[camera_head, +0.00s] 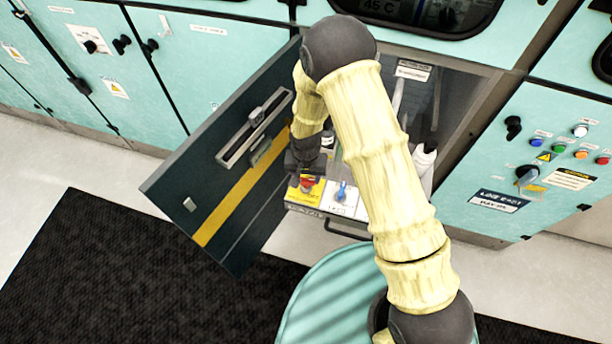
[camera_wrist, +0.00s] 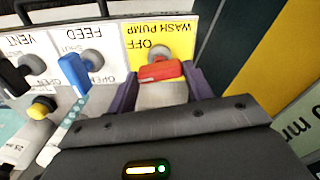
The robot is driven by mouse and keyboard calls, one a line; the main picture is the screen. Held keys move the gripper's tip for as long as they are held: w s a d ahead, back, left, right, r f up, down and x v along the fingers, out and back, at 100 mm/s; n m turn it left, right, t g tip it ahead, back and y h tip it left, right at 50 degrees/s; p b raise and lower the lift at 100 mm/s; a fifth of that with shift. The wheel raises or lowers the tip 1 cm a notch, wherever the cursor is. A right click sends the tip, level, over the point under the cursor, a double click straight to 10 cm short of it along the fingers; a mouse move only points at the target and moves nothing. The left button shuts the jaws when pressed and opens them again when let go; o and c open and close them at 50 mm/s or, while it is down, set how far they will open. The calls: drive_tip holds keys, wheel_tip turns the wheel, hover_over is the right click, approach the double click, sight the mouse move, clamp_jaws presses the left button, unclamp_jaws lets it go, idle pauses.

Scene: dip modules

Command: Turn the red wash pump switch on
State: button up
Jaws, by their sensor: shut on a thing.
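The red wash pump switch (camera_wrist: 160,72) sits on a yellow label plate (camera_wrist: 150,36) marked "WASH PUMP" and "OFF", which appears upside down in the wrist view. My gripper (camera_wrist: 162,82) has its two purple fingers on either side of the red handle and is shut on it. In the head view the red switch (camera_head: 308,181) shows on the yellow plate at the left of the small panel, just below my gripper (camera_head: 304,168). Part of the handle's base and the lettering near it are hidden.
A blue feed switch (camera_wrist: 75,72) and a black vent switch (camera_wrist: 14,76) stand beside it. An open dark door (camera_head: 215,165) with a yellow stripe is close on the left. A white bottle (camera_head: 424,158) stands right of my arm.

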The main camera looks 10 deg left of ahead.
sight(306, 179)
drive_tip(key=n, duration=0.4)
drive_tip(key=shift+b, duration=0.35)
drive_tip(key=n, duration=0.7)
drive_tip(key=shift+n+b, duration=0.3)
drive_tip(key=n, duration=0.4)
drive_tip(key=shift+n, duration=0.3)
drive_tip(key=o, duration=1)
wheel_tip(306, 179, up, 17)
drive_tip(key=shift+r, duration=0.2)
